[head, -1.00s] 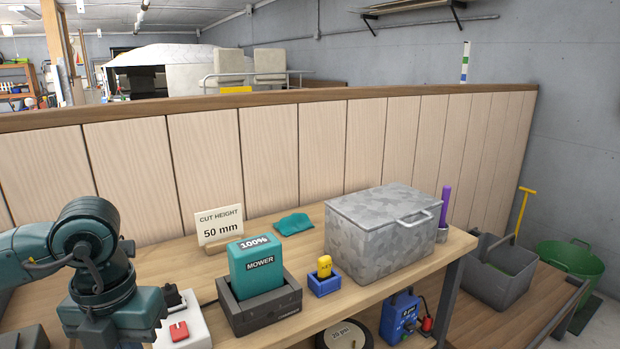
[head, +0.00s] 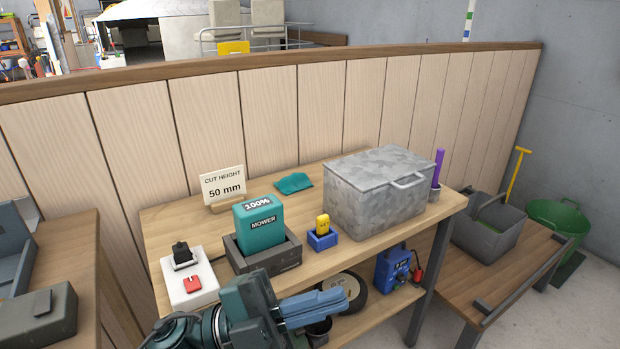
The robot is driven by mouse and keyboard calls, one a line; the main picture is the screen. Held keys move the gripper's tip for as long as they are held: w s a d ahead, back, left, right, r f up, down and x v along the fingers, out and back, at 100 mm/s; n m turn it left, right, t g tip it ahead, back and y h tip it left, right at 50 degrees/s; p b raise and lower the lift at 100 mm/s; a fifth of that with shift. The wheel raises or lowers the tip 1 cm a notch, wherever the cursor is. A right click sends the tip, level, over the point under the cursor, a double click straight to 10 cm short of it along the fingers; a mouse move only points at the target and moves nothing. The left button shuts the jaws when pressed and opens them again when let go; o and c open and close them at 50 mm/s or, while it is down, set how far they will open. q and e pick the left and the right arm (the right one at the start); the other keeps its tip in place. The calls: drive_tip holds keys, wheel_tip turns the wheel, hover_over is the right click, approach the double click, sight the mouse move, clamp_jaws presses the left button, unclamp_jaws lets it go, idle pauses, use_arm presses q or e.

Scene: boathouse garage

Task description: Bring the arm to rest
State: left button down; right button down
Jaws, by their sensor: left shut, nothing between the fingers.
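My left arm comes in at the bottom of the head view. Its gripper (head: 338,301) points to the right, with its blue-grey fingers together and nothing between them. It hangs in front of the workbench (head: 165,232), over the view of the lower shelf, and looks apart from the things on top. My right gripper is not in view.
On the bench stand a white switch box (head: 189,280), a teal mower battery (head: 260,230) in a dark dock, a yellow item (head: 323,225) in a blue holder, and a lidded metal box (head: 378,190). A blue device (head: 392,268) sits below.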

use_arm(q)
drive_tip(key=w+a+f+n+t+y+p, duration=0.1)
drive_tip(key=w+a+f+n+t+y, duration=0.3)
drive_tip(key=f+n+t+y, duration=0.55)
drive_tip(key=w+a+f+n+t+y+p, duration=0.15)
drive_tip(key=a+f+n+t+y, duration=0.35)
drive_tip(key=n, duration=0.7)
drive_tip(key=s+a+f+n+g+y, duration=0.1)
drive_tip(key=s+a+f, duration=0.1)
drive_tip(key=s+f, duration=0.1)
drive_tip(key=s+a+f+n+g+y, duration=0.2)
drive_tip(key=s+f, duration=0.1)
drive_tip(key=f, duration=0.3)
drive_tip(key=s+a+f+n+g+y+p, duration=0.1)
drive_tip(key=s+a+f+n+g, duration=0.1)
drive_tip(key=s+f, duration=0.2)
drive_tip(key=shift+a+f, duration=0.35)
drive_tip(key=shift+f, duration=0.4)
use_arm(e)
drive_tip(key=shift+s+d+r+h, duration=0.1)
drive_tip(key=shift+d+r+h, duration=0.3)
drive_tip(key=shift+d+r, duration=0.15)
use_arm(q)
drive_tip(key=shift+w, duration=0.1)
